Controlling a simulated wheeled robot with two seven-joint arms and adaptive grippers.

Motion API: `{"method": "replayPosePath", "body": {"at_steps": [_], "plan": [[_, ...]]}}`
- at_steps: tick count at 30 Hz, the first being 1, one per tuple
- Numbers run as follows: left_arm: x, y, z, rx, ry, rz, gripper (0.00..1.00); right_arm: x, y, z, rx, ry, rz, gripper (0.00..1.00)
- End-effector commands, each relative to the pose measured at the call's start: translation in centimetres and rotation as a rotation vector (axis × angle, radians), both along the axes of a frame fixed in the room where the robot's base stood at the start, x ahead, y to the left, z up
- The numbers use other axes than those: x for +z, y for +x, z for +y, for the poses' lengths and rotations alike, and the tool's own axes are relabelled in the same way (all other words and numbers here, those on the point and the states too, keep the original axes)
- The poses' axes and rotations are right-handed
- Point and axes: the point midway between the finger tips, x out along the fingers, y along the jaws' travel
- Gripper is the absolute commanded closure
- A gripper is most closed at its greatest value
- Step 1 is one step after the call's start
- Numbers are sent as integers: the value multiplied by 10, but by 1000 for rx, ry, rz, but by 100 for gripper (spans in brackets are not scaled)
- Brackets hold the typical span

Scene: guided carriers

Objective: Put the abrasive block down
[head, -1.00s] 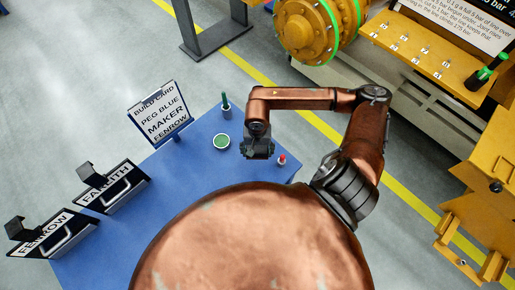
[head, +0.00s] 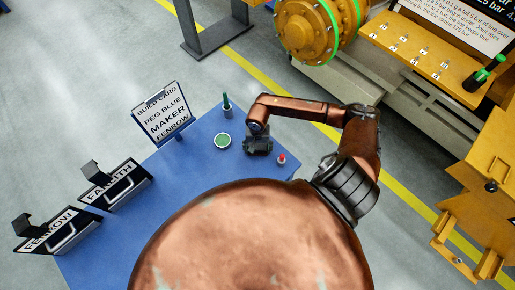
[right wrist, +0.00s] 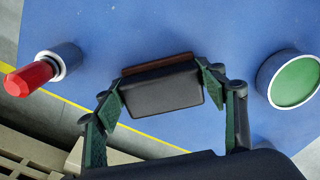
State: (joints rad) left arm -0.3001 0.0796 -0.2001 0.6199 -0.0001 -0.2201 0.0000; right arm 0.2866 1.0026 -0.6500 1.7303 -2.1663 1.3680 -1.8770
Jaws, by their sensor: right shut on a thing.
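The abrasive block (right wrist: 162,88) is a dark block with a brown layer along its far edge. My right gripper (right wrist: 160,94) is shut on it, with a green-padded finger at each end. In the head view the right gripper (head: 258,146) is over the far right part of the blue table (head: 190,165), between the green-topped round pot and the small red-topped item. The block is hardly distinguishable there. It is close above or on the table; I cannot tell if it touches. My left gripper is not in view.
The green-topped pot (head: 222,141) and a red-topped item (head: 282,159) flank the gripper. A grey holder with a green stick (head: 227,107) stands behind. A build card (head: 162,114) and two name-marked racks (head: 113,184) (head: 56,230) stand along the left edge. Yellow machinery (head: 307,30) is beyond.

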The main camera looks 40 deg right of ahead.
Motion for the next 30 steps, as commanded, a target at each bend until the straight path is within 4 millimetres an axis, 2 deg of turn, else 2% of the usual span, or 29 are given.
{"method": "replayPosePath", "body": {"at_steps": [5,6,13,24,26,30], "plan": [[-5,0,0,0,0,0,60,-4,0,0,0,0,0,55],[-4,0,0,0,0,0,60,-3,0,0,0,0,0,33],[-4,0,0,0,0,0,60,-2,0,0,0,0,0,18],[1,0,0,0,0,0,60,1,0,0,-1,1,1,18],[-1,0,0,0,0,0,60,7,1,0,1,0,-4,18],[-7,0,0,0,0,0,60,31,1,-1,3,-2,-4,18]]}}
